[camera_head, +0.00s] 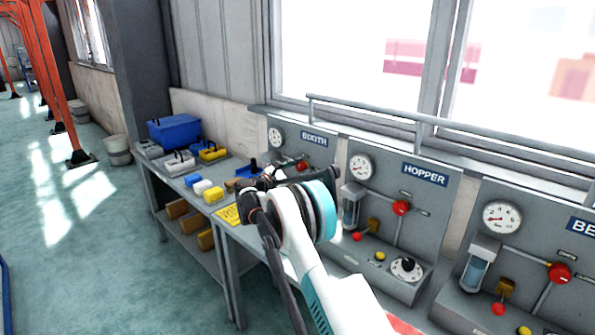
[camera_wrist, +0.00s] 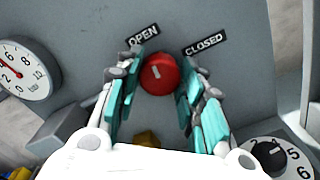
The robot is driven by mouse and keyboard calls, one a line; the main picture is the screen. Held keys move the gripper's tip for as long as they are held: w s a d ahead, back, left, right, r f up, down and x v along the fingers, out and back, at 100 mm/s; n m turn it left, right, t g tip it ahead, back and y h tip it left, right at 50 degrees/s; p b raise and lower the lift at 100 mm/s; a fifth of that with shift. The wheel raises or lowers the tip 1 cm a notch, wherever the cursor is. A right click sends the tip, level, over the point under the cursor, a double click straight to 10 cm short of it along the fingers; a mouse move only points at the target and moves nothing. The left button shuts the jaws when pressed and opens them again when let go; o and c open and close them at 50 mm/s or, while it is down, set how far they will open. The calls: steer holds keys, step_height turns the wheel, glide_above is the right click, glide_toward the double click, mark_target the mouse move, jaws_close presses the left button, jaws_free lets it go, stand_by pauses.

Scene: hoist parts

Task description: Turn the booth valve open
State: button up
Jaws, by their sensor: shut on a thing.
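The booth valve is a round red knob with a short white mark, seen in the wrist view (camera_wrist: 160,75) between an OPEN label (camera_wrist: 143,36) at upper left and a CLOSED label (camera_wrist: 205,43) at upper right. I cannot tell exactly which label the mark points to. My gripper (camera_wrist: 157,88) has its teal-padded fingers on both sides of the knob, shut on it. In the head view, the BOOTH panel (camera_head: 318,155) stands behind my gripper (camera_head: 280,175). My arm and gripper hide much of the panel's lower part there.
A white gauge (camera_wrist: 25,70) is left of the knob, and a black numbered dial (camera_wrist: 270,155) is at lower right. The HOPPER panel (camera_head: 425,195) stands to the right with its own red knob (camera_head: 401,208). A blue box (camera_head: 175,132) and small parts lie on the bench at left.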

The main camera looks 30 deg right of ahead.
steer(key=shift+n, duration=0.6)
steer(key=shift+f, duration=0.1)
steer(key=o, duration=1.1)
steer(key=shift+c, duration=0.2)
steer(key=shift+a, duration=0.15)
steer(key=v, duration=1.1)
steer(key=shift+a, duration=0.4)
steer(key=shift+s, duration=0.1)
